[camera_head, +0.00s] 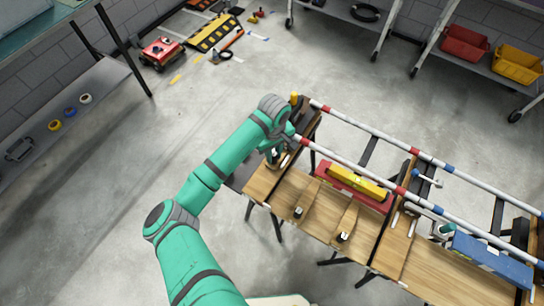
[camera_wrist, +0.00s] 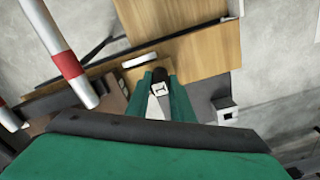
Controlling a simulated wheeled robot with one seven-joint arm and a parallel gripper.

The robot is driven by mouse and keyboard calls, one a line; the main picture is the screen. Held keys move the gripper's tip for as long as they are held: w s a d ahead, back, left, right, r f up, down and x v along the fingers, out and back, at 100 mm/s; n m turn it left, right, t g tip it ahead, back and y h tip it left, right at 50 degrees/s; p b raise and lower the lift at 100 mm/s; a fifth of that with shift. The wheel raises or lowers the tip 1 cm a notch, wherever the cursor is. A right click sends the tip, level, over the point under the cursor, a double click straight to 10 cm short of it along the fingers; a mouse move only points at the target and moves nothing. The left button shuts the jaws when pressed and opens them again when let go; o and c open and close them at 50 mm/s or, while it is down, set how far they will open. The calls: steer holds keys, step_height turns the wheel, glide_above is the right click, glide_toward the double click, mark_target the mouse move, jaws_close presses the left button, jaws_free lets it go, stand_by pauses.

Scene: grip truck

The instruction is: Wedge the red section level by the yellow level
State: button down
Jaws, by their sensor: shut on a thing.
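The red section is a track length with two white tubes banded red at the ends (camera_head: 348,166), lying over the bench. My gripper (camera_head: 273,158) is at the bench's left end, beside the near tube's red-banded end. In the wrist view my gripper (camera_wrist: 160,84) points down at the wood, shut on a small grey-and-black thing (camera_wrist: 158,97). My fingers partly hide that thing, so I cannot tell its full shape. A red-banded tube (camera_wrist: 66,62) passes at the left.
A blue-banded track length (camera_head: 483,230) continues to the right. A blue box (camera_head: 490,260) lies at the right. Shelves with red and yellow bins (camera_head: 517,62) stand behind. Open floor lies left of the bench.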

steer(key=shift+w+d, duration=0.55)
steer(key=shift+w, duration=0.2)
steer(key=shift+w+d, duration=0.55)
steer(key=shift+w, duration=0.2)
steer(key=shift+w+d, duration=0.15)
steer(key=c, duration=1.5)
jaws_free()
steer(key=shift+r, duration=0.1)
steer(key=shift+o, duration=0.3)
steer(key=shift+d, duration=0.1)
steer(key=shift+r, duration=0.1)
steer(key=shift+s+a+r, duration=0.3)
steer(key=shift+s+r, duration=0.2)
steer(key=shift+r, duration=0.35)
steer(key=shift+s+a+r, duration=0.4)
steer(key=shift+r, duration=0.3)
steer(key=s+a+r, duration=0.3)
steer(key=s+a, duration=0.2)
steer(key=s, duration=0.2)
steer(key=shift+a, duration=0.2)
